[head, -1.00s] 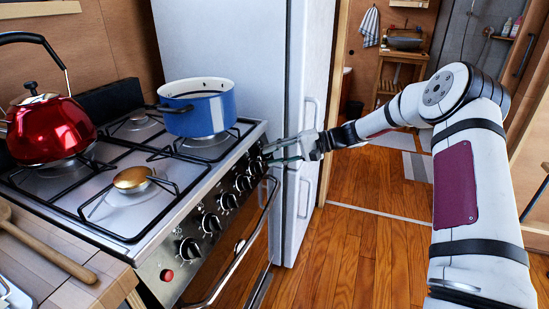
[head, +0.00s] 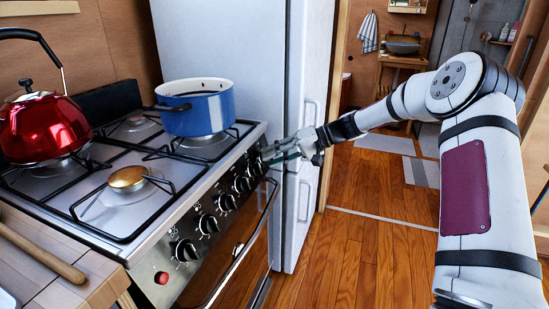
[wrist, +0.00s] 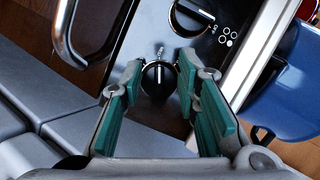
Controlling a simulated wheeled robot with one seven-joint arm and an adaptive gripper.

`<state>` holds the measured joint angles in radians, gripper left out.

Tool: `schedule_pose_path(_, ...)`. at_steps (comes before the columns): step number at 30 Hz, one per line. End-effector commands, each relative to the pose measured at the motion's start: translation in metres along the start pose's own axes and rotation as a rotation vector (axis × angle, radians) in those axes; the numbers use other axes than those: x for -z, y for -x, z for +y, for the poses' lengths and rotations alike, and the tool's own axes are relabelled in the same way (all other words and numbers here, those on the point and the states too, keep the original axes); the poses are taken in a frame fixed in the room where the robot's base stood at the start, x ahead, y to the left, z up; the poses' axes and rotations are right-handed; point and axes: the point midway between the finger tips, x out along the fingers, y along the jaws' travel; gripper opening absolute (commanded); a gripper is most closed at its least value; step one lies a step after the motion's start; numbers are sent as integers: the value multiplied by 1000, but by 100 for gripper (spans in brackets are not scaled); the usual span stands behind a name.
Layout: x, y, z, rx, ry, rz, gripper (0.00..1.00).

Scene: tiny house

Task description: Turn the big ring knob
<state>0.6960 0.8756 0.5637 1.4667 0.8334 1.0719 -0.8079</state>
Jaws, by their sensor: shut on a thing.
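The stove's front panel (head: 170,283) carries a row of black round knobs. My gripper (head: 270,156) is at the far end of this row, beside the fridge. In the wrist view its teal-padded fingers (wrist: 160,76) are on both sides of a black knob (wrist: 158,78) with a pale pointer line, shut on it. A larger-looking knob (wrist: 190,17) sits beside it, with a mark of several small circles near it. I cannot tell from the markings which knob is the big ring one. In the head view my fingers partly hide the farthest knobs.
An oven handle bar (head: 238,262) runs below the knobs. The white fridge (head: 235,45) stands close behind my gripper. The wooden floor (head: 370,240) to the right is clear.

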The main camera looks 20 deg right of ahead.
Motion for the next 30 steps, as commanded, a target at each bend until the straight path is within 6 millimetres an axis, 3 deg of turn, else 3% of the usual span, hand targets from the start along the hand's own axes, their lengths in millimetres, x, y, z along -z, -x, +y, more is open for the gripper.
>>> schedule_pose_path(7,-2,0,4,-5,-4,-2,1)
schedule_pose_path(8,-2,0,4,-5,-4,-2,34)
schedule_pose_path(10,-2,0,4,-5,-4,-2,50)
schedule_pose_path(22,0,6,1,-2,-2,1,50)
schedule_pose_path(30,1,52,2,-4,-2,4,50)
